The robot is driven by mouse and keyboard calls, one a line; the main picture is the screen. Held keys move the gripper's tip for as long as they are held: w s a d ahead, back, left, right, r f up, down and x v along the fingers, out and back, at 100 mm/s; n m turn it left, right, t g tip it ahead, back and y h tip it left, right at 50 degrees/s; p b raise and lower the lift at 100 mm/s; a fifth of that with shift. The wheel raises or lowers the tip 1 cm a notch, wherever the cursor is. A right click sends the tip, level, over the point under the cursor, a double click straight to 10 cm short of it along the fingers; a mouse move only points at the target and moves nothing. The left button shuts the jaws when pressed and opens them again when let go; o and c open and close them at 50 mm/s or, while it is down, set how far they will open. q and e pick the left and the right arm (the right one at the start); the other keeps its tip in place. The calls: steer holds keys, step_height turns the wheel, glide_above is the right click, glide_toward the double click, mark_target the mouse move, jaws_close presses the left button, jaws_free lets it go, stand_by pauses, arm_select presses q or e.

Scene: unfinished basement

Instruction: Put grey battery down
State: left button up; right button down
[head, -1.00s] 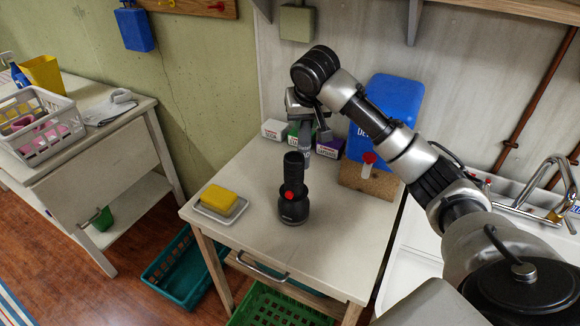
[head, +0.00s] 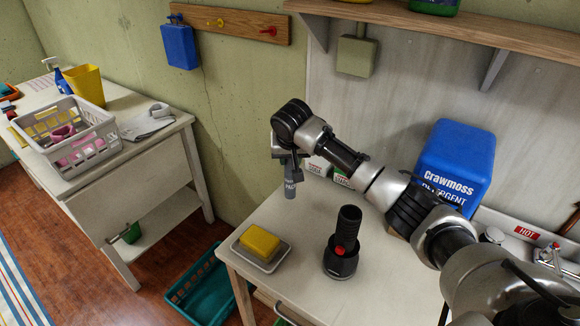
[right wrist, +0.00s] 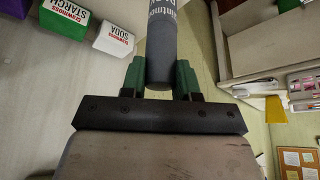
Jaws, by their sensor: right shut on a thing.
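The grey battery (head: 290,186) is a small upright cylinder with pale lettering, hanging below my right gripper (head: 288,160). In the right wrist view the battery (right wrist: 161,42) sits between the two green-padded fingers of the right gripper (right wrist: 161,80), which is shut on it. In the head view it hangs above the back left part of the white table (head: 291,217), apart from the tabletop. A black flashlight (head: 343,243) with a red button stands upright on the table, right of and nearer than the battery. My left gripper is not in view.
A yellow sponge (head: 259,240) lies on a small tray (head: 248,259) at the table's left edge. A blue detergent box (head: 456,165) and small cartons (head: 318,166) stand at the back. A side bench (head: 138,150) holds a white basket (head: 73,140). Clear tabletop lies between tray and flashlight.

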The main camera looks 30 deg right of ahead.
mark_target(289, 169)
step_height(289, 169, down, 4)
steer(key=shift+w+a+r+p, duration=0.1)
steer(key=shift+r+p, duration=0.15)
steer(key=shift+p, duration=0.35)
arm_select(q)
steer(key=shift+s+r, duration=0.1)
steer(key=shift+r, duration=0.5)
arm_select(e)
steer(key=shift+f, duration=0.3)
steer(key=shift+f, duration=0.15)
steer(key=c, duration=0.8)
jaws_free()
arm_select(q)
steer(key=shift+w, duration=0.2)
